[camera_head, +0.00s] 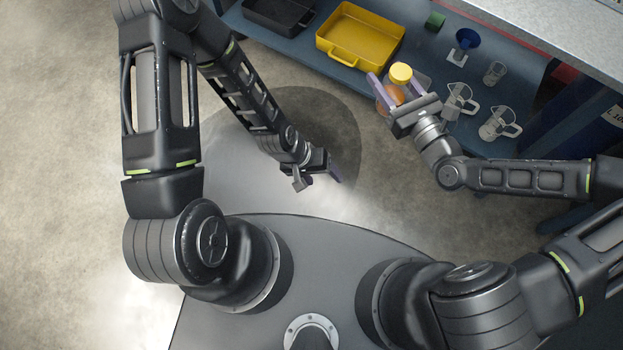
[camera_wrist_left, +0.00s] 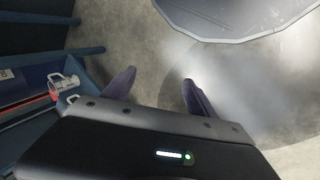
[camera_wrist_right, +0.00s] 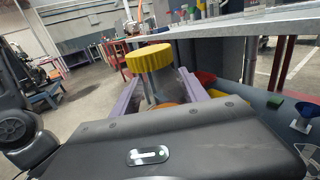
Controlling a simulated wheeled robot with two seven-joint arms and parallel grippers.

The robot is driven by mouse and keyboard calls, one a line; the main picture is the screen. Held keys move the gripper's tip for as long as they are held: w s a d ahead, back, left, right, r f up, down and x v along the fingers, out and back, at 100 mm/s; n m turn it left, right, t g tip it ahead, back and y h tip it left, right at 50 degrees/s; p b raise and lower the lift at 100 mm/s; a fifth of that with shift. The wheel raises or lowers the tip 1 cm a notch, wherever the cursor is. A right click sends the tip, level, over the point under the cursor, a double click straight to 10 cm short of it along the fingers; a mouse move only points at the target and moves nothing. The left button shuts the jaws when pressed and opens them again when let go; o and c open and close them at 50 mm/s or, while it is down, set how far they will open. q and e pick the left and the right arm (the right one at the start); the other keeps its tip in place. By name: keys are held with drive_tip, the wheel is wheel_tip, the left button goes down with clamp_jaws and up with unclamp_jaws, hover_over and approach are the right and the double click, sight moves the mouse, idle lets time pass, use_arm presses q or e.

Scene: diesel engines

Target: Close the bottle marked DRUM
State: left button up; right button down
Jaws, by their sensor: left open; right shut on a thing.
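A clear bottle with orange contents (camera_head: 386,98) and a ribbed yellow cap (camera_head: 400,73) is between the purple fingers of my right gripper (camera_head: 397,83), which is shut on it. In the right wrist view the yellow cap (camera_wrist_right: 148,58) sits at the top of the bottle (camera_wrist_right: 160,91), which looks roughly upright. I cannot tell how tightly the cap sits, and no DRUM marking is readable. My left gripper (camera_head: 318,174) is open and empty over the floor, well apart from the bottle. Its spread fingers also show in the left wrist view (camera_wrist_left: 158,88).
A blue bench shelf (camera_head: 350,84) runs along the upper right. It holds a yellow tray (camera_head: 358,38), a dark tray (camera_head: 278,14), a green block (camera_head: 434,20), a blue funnel (camera_head: 466,38) and several clear jugs (camera_head: 499,124). Open floor lies at the left.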

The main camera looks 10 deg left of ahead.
use_arm(q)
drive_tip(key=s+a, duration=0.1)
drive_tip(key=s, duration=0.5)
drive_tip(key=shift+s+a+y, duration=0.15)
drive_tip(key=shift+s+y, duration=0.05)
drive_tip(key=shift+y, duration=0.1)
